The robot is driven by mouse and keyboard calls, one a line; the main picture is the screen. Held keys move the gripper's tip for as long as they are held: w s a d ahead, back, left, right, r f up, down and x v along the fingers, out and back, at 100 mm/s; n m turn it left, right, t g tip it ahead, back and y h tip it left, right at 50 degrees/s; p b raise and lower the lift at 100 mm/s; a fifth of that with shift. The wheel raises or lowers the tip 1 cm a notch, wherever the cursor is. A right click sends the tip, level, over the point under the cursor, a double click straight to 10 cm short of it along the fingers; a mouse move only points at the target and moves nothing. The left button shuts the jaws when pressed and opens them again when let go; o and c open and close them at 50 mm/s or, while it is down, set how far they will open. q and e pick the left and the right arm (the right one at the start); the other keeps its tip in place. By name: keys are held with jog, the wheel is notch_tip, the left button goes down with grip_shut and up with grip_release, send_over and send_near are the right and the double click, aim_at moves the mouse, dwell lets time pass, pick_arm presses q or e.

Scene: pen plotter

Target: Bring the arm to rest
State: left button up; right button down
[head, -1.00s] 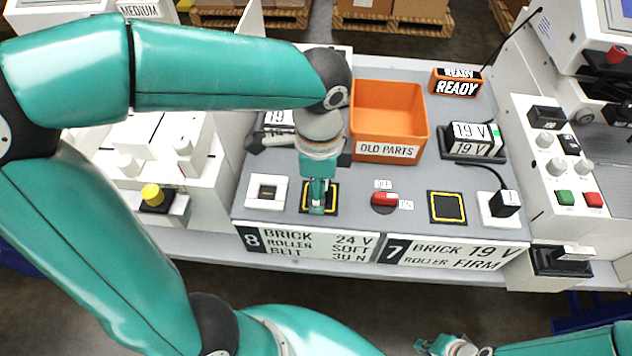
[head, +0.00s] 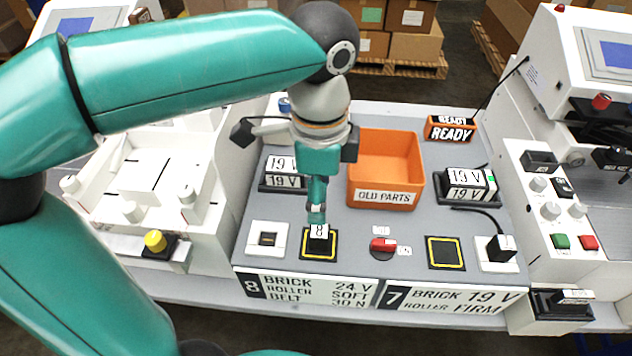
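My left arm comes in from the left, and its teal gripper (head: 317,212) points down over the near left part of the grey bench. Directly below the fingertips, a small black block with a white label "8" (head: 319,231) stands on a black pad framed in yellow (head: 305,252). The fingers look narrow and edge-on. I cannot tell whether they are parted or whether they touch the block. My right gripper is out of the frame.
An orange OLD PARTS bin (head: 385,168) stands just right of the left wrist. A red switch (head: 383,245), an empty yellow-framed pad (head: 445,252), a black 19 V brick (head: 467,186) and a READY sign (head: 450,129) are farther right. A white socket (head: 267,239) sits left.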

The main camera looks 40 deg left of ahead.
pick_arm(q)
jog(key=shift+r, duration=0.35)
